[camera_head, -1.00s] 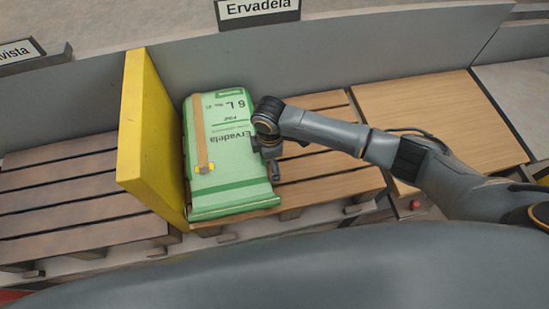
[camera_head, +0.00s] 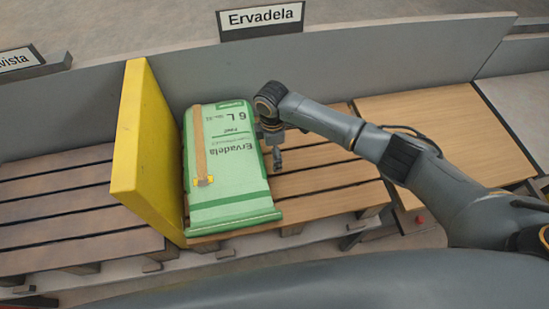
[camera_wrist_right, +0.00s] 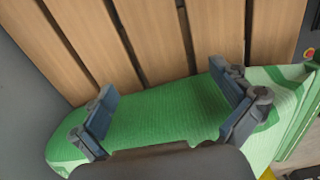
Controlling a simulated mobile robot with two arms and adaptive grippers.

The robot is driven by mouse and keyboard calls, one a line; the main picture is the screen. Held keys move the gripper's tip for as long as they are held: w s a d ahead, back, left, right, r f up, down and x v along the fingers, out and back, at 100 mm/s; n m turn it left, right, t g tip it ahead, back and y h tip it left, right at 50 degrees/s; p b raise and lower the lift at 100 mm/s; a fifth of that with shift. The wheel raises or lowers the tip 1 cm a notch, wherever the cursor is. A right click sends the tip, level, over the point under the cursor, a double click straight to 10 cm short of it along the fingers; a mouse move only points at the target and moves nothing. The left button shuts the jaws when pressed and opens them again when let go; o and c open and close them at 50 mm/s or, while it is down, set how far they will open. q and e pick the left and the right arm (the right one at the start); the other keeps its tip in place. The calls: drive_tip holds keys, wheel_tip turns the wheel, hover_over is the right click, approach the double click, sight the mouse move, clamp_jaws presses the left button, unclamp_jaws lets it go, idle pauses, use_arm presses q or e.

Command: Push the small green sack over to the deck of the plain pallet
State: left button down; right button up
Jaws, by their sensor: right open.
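The green sack (camera_head: 235,175), printed "Ervadela" and "6 L", lies flat on a light wooden slatted pallet (camera_head: 325,180). A brown strap with a yellow tag runs along it. Its left side is close against an upright yellow board (camera_head: 147,150); I cannot tell if they touch. My right gripper (camera_head: 277,160) is low beside the sack's right side, over the pallet slats. In the right wrist view my right gripper (camera_wrist_right: 167,108) has its fingers apart, with the sack's green side (camera_wrist_right: 165,118) across the space before them. Nothing is gripped. My left gripper is out of view.
A darker slatted pallet (camera_head: 70,215) stands empty left of the yellow board. A plain wooden surface (camera_head: 440,115) is clear at the right. A grey wall (camera_head: 340,65) with an "Ervadela" sign (camera_head: 261,18) runs behind. Bare slats lie right of the sack.

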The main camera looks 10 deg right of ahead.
sight(255, 153)
drive_tip(key=shift+a, duration=2.8)
drive_tip(key=shift+d+r, duration=0.1)
drive_tip(key=shift+d, duration=0.05)
drive_tip(key=shift+d+p, duration=0.8)
drive_tip(key=shift+d, duration=0.6)
drive_tip(key=shift+w+r, duration=0.1)
drive_tip(key=shift+r, duration=0.05)
wheel_tip(255, 153, up, 13)
drive_tip(key=p, duration=1.3)
drive_tip(key=shift+p, duration=0.3)
